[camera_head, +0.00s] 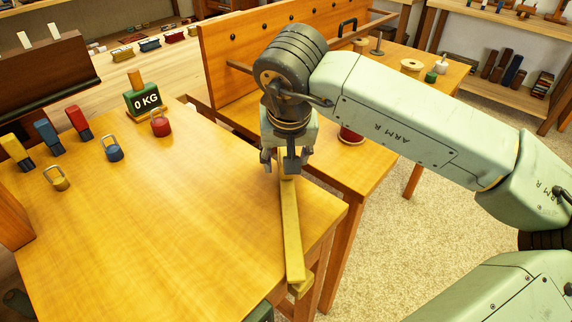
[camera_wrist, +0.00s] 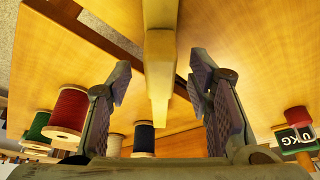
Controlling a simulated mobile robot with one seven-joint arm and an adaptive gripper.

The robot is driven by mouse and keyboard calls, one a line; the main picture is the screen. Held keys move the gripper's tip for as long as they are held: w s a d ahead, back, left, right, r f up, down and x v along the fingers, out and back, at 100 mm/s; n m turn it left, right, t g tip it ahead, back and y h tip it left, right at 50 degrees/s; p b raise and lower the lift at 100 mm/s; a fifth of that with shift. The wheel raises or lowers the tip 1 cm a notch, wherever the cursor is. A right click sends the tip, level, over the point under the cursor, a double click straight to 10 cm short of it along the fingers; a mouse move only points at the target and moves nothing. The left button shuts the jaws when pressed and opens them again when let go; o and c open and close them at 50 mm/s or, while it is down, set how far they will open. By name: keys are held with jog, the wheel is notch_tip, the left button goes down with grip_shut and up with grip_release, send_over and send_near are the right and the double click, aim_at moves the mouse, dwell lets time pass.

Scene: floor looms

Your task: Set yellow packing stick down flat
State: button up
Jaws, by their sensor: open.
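The yellow packing stick (camera_head: 291,232) is long and narrow and lies along the right side of the wooden table (camera_head: 190,230). Its near end is by the table's front right corner; its far end is under my gripper. My gripper (camera_head: 281,165) is open over that far end. In the wrist view the stick (camera_wrist: 160,50) runs down the middle, between the two spread fingers of my gripper (camera_wrist: 161,75), with a visible gap on each side. I cannot tell whether the whole stick rests flat on the table.
A green "0 KG" block (camera_head: 146,102), a red padlock-shaped weight (camera_head: 160,125), a blue one (camera_head: 113,150) and a yellow one (camera_head: 58,180) stand to the left. An upright wooden board (camera_head: 250,50) is behind my gripper. The table's middle is clear.

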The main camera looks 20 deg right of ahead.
jog(key=shift+w+f, duration=0.15)
jog(key=shift+f, duration=0.25)
jog(key=shift+c, duration=0.2)
grip_shut()
